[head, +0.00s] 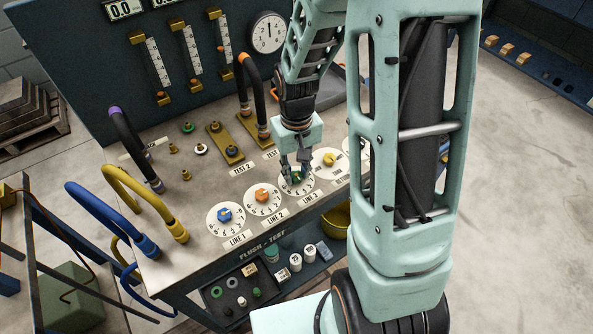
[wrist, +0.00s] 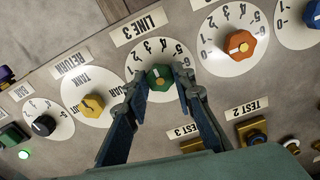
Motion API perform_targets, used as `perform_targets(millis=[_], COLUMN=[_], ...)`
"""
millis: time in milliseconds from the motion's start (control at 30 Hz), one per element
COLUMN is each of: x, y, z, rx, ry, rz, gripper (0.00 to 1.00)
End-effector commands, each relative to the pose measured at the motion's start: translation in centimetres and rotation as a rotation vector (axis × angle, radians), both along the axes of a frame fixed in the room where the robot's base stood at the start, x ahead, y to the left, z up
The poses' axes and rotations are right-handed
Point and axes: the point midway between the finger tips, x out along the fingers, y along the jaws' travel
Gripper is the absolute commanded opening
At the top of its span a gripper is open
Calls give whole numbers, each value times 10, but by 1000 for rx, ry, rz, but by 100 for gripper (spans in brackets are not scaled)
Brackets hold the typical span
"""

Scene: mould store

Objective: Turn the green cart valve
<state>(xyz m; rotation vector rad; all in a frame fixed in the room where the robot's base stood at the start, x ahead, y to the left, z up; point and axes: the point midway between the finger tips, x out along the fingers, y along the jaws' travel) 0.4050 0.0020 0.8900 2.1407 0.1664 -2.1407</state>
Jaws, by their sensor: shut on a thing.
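The green valve knob (wrist: 159,77) sits at the centre of a white numbered dial (wrist: 150,50) labelled LINE 3 in the wrist view. It has a pale pointer mark on top. My gripper (wrist: 158,88) has one finger on each side of the knob and is shut on it. In the head view my gripper (head: 295,172) reaches down onto the green knob (head: 294,179) on the cart top (head: 190,220), and the fingers hide part of the knob and dial.
Beside it are an orange knob (head: 262,195), a blue knob (head: 224,214) and a yellow knob (head: 329,159). Upright hoses (head: 133,150) and brass fittings (head: 222,140) stand behind and left. A dark gauge panel (head: 90,60) rises at the back. A lower shelf holds small containers.

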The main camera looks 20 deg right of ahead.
Motion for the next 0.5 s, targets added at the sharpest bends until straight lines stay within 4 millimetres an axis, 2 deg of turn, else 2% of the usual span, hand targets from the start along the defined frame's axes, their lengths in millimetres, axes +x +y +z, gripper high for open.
perform_targets(millis=[233,267,400,500], x=[0,0,0,0], y=[0,0,0,0], z=[0,0,0,0], rx=[0,0,0,0], ry=[-1,-1,-1,-1], rz=[1,1,1,1], gripper=[0,27,41,41])
